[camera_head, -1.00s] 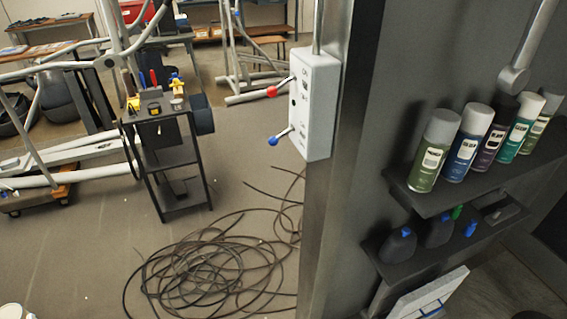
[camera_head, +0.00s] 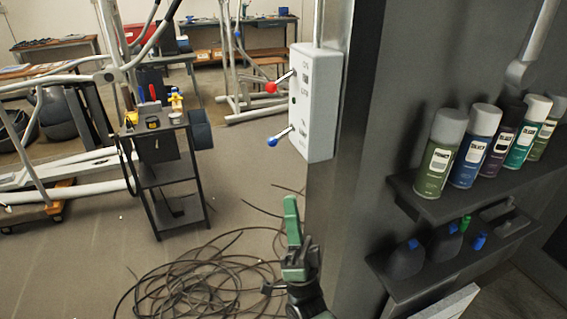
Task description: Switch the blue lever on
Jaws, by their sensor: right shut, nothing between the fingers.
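The blue lever (camera_head: 279,136) sticks out to the left from the lower part of a pale grey switch box (camera_head: 317,100) on the pillar. Its blue knob hangs slightly lower than its base. A lever with a red knob (camera_head: 272,87) sits above it on the same box, its knob also lower than its base. My right gripper (camera_head: 291,205), green and black, points up from the bottom of the view. It is below the blue lever and apart from it, shut and empty. My left gripper is not in view.
The dark pillar (camera_head: 353,180) stands close to the right of my gripper. A shelf (camera_head: 400,186) with several spray cans juts out further right. A coiled cable (camera_head: 205,285) lies on the floor. A black tool cart (camera_head: 165,180) stands left, with open floor between.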

